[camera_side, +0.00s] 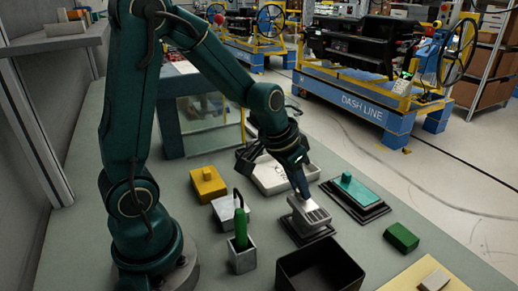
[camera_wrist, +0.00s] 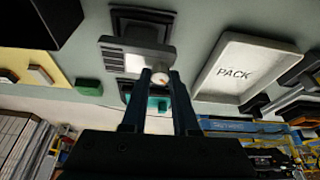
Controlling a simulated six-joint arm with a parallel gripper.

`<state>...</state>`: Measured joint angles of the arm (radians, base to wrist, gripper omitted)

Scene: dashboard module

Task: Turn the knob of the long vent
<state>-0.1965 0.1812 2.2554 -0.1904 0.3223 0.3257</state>
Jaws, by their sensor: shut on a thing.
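The long vent (camera_side: 310,216) is a light grey block with dark slots, on a dark stepped base (camera_side: 306,238) in the side view. In the wrist view the vent (camera_wrist: 122,58) lies beyond my fingers. Its round white knob (camera_wrist: 160,75), with a small orange mark, sits between the fingertips. My gripper (camera_side: 302,193) comes down from above on the vent's top in the side view, where the fingers hide the knob. In the wrist view my gripper (camera_wrist: 160,82) is shut on the knob, one finger on each side.
A white PACK tray (camera_side: 270,176) stands behind the vent. A teal block (camera_side: 349,190) on a dark base is to its right. A black bin (camera_side: 320,272) is in front. A grey holder (camera_side: 242,256) with a green-handled tool stands at left. A green block (camera_side: 401,237) lies right.

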